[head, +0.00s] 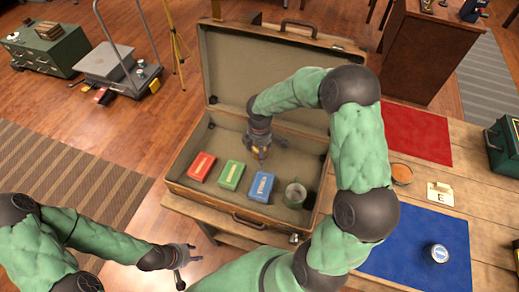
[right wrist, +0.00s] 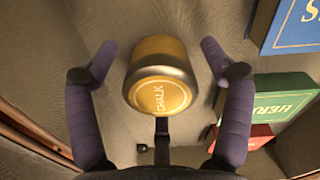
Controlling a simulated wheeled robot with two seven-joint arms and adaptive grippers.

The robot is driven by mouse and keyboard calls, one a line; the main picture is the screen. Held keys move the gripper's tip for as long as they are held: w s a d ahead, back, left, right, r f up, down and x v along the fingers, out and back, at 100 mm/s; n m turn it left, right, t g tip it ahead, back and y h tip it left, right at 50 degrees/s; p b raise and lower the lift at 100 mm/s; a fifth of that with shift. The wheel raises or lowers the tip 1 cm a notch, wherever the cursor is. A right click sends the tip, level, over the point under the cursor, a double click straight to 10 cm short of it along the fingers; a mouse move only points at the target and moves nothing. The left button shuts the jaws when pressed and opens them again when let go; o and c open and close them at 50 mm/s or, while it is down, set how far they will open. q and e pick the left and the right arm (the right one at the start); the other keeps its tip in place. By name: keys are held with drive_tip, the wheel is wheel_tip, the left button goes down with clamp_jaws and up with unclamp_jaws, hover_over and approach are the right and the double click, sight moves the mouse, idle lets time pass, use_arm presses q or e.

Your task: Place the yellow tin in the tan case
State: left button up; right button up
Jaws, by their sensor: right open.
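The tan case (head: 228,202) lies open on the table, its lid raised at the back. The yellow tin (right wrist: 160,78), lettered CHALK, is between the spread fingers of my right gripper (right wrist: 158,48) in the right wrist view, with gaps on both sides. The grey case lining shows behind it. In the head view only a small yellow part (head: 262,154) shows under my right gripper (head: 265,146), which is inside the case. I cannot tell whether the tin touches the case floor. My left gripper (head: 187,262) is open and empty, left of the case's front edge.
In the case stand a red box (head: 202,166), a green box (head: 231,175), a blue box (head: 262,186) and a grey-green mug (head: 295,194). Right of the case, the table holds a red mat (head: 415,133), a blue mat (head: 405,255) with a tin (head: 437,253), and a card marked E (head: 440,194).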

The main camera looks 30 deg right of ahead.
wheel_tip(320, 180, up, 12)
drive_tip(key=p, duration=0.3)
drive_tip(key=shift+r, duration=0.2)
idle(1.2)
